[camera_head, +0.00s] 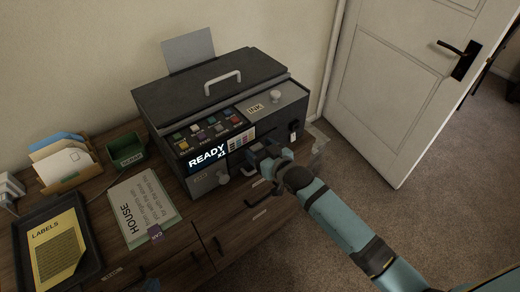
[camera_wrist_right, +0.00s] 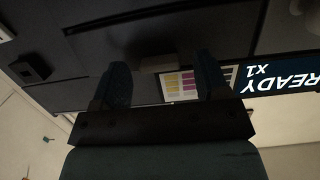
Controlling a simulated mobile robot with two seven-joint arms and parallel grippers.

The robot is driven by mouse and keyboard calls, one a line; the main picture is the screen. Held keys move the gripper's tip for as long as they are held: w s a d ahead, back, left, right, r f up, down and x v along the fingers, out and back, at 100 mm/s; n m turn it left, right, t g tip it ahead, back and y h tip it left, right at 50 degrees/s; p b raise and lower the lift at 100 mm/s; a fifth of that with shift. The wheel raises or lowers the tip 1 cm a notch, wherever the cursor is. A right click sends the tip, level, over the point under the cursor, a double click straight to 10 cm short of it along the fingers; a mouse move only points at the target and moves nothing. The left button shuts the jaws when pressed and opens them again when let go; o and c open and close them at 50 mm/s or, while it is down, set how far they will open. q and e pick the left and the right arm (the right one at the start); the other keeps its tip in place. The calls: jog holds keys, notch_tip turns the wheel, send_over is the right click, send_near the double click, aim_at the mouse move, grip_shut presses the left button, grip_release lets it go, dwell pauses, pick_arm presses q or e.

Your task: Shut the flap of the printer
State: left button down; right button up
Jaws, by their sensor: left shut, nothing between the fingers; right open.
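The printer (camera_head: 165,100) is a dark box with a handled lid, standing on the wooden desk. On its right front is a grey panel marked INK (camera_head: 272,106) with a round knob (camera_head: 277,96); it looks like the flap, and I cannot tell how far open it is. My right gripper (camera_head: 262,152) is at the printer's front, right of the READY screen (camera_head: 207,157). In the right wrist view its fingers (camera_wrist_right: 160,85) are apart and empty, facing the dark front beside a colour chart (camera_wrist_right: 185,84).
A green box (camera_head: 127,152), a paper sheet (camera_head: 140,212), a letter holder (camera_head: 64,163) and a black tray (camera_head: 92,262) lie left of the printer. A white door (camera_head: 410,75) stands at the right. The floor (camera_head: 440,205) there is clear.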

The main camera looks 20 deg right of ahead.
pick_arm(q)
jog(key=shift+r+p, duration=0.15)
jog(key=shift+p, duration=0.4)
pick_arm(e)
jog(key=v, duration=1.3)
jog(key=shift+s, duration=0.2)
jog(key=s+a+f+m+g+h, duration=0.1)
jog(key=s+a+f+g, duration=0.1)
jog(key=s+f, duration=0.45)
jog(key=s+a+f+m+g+h, duration=0.15)
jog(key=s+f, duration=0.25)
jog(key=s, duration=0.5)
pick_arm(q)
notch_tip(320, 180, up, 14)
jog(key=s+a+p, duration=0.1)
jog(key=p, duration=1.6)
jog(key=shift+a+p, duration=0.25)
jog(key=shift+p, duration=0.15)
pick_arm(e)
notch_tip(320, 180, up, 15)
jog(key=d+n, duration=0.1)
jog(key=shift+d, duration=0.3)
pick_arm(q)
jog(key=shift+d+r, duration=0.1)
jog(key=shift+r, duration=0.15)
pick_arm(e)
jog(key=shift+f+n, duration=0.1)
jog(key=shift+n, duration=0.15)
